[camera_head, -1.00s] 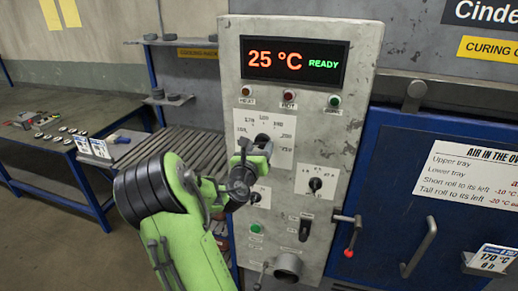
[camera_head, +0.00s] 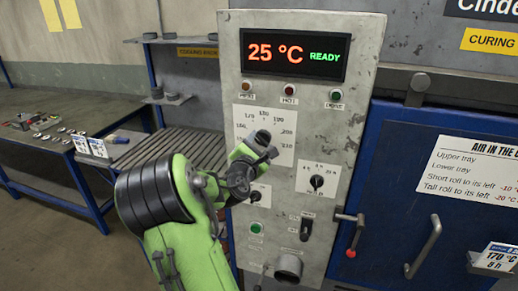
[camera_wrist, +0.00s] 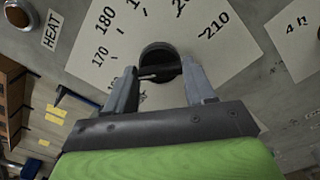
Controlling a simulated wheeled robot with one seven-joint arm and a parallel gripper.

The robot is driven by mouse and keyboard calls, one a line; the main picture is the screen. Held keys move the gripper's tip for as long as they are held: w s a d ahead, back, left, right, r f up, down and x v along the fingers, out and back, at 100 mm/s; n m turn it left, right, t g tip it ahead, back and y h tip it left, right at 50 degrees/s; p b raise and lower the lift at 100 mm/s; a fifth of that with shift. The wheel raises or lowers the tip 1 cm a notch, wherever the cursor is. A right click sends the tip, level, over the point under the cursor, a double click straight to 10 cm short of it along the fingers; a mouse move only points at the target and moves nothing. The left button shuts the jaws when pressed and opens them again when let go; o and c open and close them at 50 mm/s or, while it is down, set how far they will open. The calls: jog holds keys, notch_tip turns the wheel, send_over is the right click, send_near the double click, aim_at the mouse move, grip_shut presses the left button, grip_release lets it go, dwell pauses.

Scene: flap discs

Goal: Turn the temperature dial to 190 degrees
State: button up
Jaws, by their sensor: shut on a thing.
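The temperature dial is a black round knob with a raised grip bar (camera_wrist: 160,64), set on a white scale plate (camera_wrist: 95,40) on the grey control panel. The wrist view shows 170, 180 and 210 on the scale; the numbers between are cut off by the top edge. A pale mark on the bar's left end points left, toward the low side of the scale; its exact reading is unclear. My gripper (camera_wrist: 162,82) is shut on the bar, a finger at each end. In the head view, my gripper (camera_head: 262,146) covers most of the dial; the plate (camera_head: 284,153) shows around it.
The display (camera_head: 294,56) reads 25 °C READY. A smaller dial (camera_head: 316,181) sits to the right, and another (camera_head: 256,196) is below my gripper. A black switch (camera_head: 305,229) and green button (camera_head: 256,228) are lower. The blue oven door (camera_head: 400,160) is at right.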

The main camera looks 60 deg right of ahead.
jog(key=m+b, duration=0.3)
jog(key=m, duration=0.1)
jog(key=shift+f+m, duration=0.15)
jog(key=shift+m, duration=0.15)
jog(key=m+b, duration=0.3)
jog(key=shift+m, duration=0.3)
jog(key=m+b, duration=0.8)
jog(key=shift+m, duration=0.4)
jog(key=o, duration=1)
jog(key=shift+o, duration=0.2)
